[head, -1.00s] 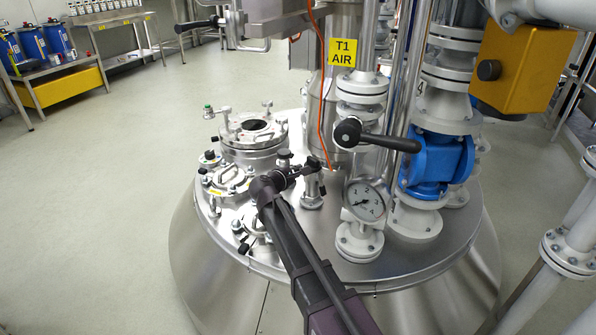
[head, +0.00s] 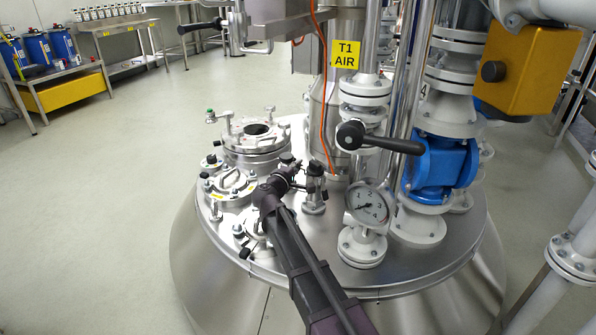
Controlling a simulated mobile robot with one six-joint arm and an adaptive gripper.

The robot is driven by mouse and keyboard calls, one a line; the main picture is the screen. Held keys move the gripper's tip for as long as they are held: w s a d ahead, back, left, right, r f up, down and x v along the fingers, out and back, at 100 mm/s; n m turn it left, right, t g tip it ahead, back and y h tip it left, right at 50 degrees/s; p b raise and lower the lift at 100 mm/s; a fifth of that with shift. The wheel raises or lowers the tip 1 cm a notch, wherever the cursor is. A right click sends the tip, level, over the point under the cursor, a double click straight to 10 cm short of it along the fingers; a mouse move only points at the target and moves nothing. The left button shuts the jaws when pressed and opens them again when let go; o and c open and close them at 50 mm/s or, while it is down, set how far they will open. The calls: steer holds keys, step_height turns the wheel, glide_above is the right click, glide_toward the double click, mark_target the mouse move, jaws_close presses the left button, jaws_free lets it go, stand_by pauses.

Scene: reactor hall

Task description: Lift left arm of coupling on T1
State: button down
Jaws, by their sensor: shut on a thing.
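The coupling (head: 314,188) is a small upright metal fitting with dark parts at its top, on the T1 vessel lid (head: 335,262). It stands left of the pressure gauge. My gripper (head: 293,170) is at the coupling's left side, its fingers pointing up and right. It is shut on what appears to be the coupling's left arm, a small dark part mostly hidden by the fingers. The exact angle of that arm cannot be made out.
A round flanged port (head: 257,137) and a clamped hatch (head: 232,185) are left of my gripper. The pressure gauge (head: 368,205), a black-handled lever (head: 378,138) and a blue valve (head: 440,165) stand close on the right. An orange cable (head: 323,100) hangs behind the coupling.

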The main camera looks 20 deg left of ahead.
steer(key=shift+r+m+t, duration=0.4)
steer(key=shift+r+m, duration=0.05)
steer(key=shift+m, duration=0.55)
steer(key=c, duration=0.7)
jaws_free()
steer(key=shift+c, duration=0.2)
steer(key=shift+f+n, duration=0.1)
steer(key=shift+n, duration=0.2)
